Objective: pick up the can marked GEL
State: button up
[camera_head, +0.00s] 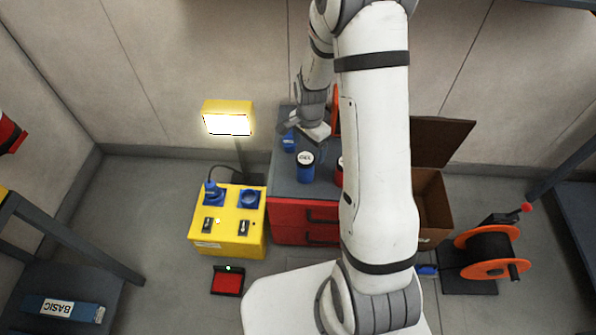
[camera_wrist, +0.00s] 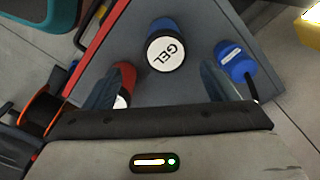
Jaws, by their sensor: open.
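The can marked GEL (camera_wrist: 166,50) has a white lid with dark letters and a blue body. It stands on the grey top of a red cabinet; in the head view it is the blue can (camera_head: 306,167) just in front of my gripper. In the wrist view my gripper (camera_wrist: 160,84) is open and empty, with one finger on each side. The can shows beyond the fingertips, roughly centred between them, and apart from them.
A red can (camera_wrist: 124,80) stands at the left finger, partly hidden by it. A blue corded thing (camera_wrist: 236,62) lies near the right finger. The cabinet (camera_head: 290,215) has a yellow power box (camera_head: 228,246) and lamp (camera_head: 228,116) at left, and an open cardboard box (camera_head: 432,205) at right.

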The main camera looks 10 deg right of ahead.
aim_at(307, 158)
jog(key=shift+m, duration=0.3)
jog(key=f, duration=0.3)
jog(key=f+b, duration=0.1)
jog(key=f, duration=0.1)
jog(key=shift+w+f, duration=0.2)
jog(key=shift+w, duration=0.05)
jog(key=f, duration=0.1)
jog(key=f+b, duration=0.1)
jog(key=f, duration=0.1)
jog(key=f+b, duration=0.1)
jog(key=f, duration=0.1)
jog(key=shift+w+a+f, duration=0.25)
jog(key=shift+w, duration=0.05)
jog(key=shift+c, duration=0.5)
jog(key=shift+r, duration=0.1)
jog(key=c, duration=1.2)
